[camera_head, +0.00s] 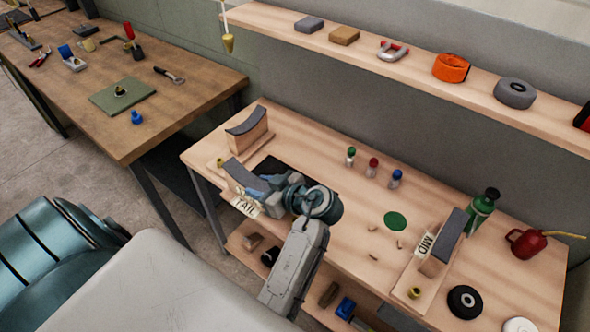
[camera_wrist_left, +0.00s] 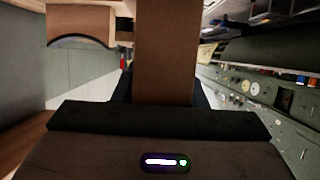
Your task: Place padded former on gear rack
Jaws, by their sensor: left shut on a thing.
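My left gripper (camera_head: 262,186) is over the left end of the wooden bench, shut on a padded former (camera_head: 241,174), a wooden block with a dark grey curved pad. In the left wrist view the held former's brown wood (camera_wrist_left: 165,50) rises between the fingers. A second padded former (camera_head: 250,137) stands just behind it; its dark curved edge also shows in the wrist view (camera_wrist_left: 82,40). A third padded former (camera_head: 443,242) stands at the right by a MID label. A TAIL label (camera_head: 246,207) is beside the held former. I cannot tell which structure is the gear rack.
Small bottles (camera_head: 373,167), a green disc (camera_head: 395,220), a green bottle (camera_head: 482,210), a red oil can (camera_head: 527,241) and a black roll (camera_head: 464,301) are on the bench (camera_head: 320,150). A wall shelf (camera_head: 440,75) runs above. A tool table (camera_head: 180,100) stands left.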

